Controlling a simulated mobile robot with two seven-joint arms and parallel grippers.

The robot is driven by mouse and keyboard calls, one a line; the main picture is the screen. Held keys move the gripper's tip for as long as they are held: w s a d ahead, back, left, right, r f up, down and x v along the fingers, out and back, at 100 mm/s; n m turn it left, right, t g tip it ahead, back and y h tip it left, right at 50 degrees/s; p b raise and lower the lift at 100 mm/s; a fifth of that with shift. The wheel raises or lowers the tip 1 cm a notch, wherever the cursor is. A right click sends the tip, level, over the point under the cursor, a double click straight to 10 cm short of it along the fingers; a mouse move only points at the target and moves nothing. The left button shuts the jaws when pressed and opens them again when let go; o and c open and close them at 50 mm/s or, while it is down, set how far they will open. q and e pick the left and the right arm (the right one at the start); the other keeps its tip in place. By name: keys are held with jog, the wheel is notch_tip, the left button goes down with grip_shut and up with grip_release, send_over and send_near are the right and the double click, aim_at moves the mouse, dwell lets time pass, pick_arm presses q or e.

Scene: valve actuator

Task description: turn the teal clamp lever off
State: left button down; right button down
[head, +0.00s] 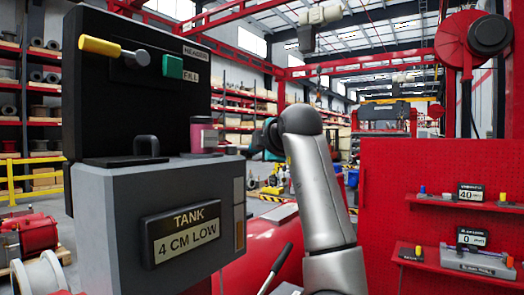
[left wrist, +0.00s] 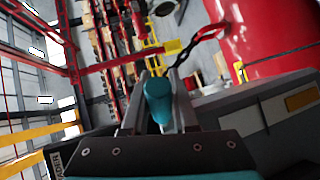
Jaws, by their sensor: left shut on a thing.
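My left gripper (head: 257,141) is beside the right side of the grey tank cabinet (head: 145,190) in the head view. Its wrist and arm hide most of its fingers there. In the left wrist view, the gripper (left wrist: 162,82) is shut on the teal clamp lever (left wrist: 158,103), whose rounded teal body sits between the two grey fingers. The lever's base and pivot are hidden. In the head view, the lever cannot be told apart from the gripper. My right gripper is not in view.
A black panel (head: 125,105) on the cabinet carries a yellow-handled lever (head: 112,49) and a green block (head: 172,66) by a FILL label. A pink-and-grey cylinder (head: 203,135) stands on top. A red pegboard (head: 430,245) with small shelves stands at right.

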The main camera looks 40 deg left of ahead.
pick_arm(q)
jog(key=shift+s+d+m+t+h, duration=0.2)
jog(key=shift+s+m+t+h, duration=0.1)
jog(key=shift+m+t, duration=0.15)
jog(key=shift+d+f+m+t+h+b, duration=0.1)
jog(key=shift+d+m+t+h+b, duration=0.1)
jog(key=shift+m+t+h+b, duration=0.2)
jog(key=shift+s+d+m+t+h+b, duration=0.15)
jog(key=shift+d+m+t+h+b, duration=0.15)
jog(key=shift+m+t, duration=0.25)
jog(key=shift+s+d+m+t+h+b, duration=0.1)
jog(key=shift+s+d+m+t+h, duration=0.05)
jog(key=shift+m+t+h, duration=0.3)
jog(key=shift+s+d+m+t+h, duration=0.25)
jog(key=shift+d+m+t+h, duration=0.05)
jog(key=shift+m+t+h, duration=0.35)
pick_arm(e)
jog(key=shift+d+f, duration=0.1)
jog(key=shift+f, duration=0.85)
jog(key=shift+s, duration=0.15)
pick_arm(q)
jog(key=c, duration=0.7)
grip_release()
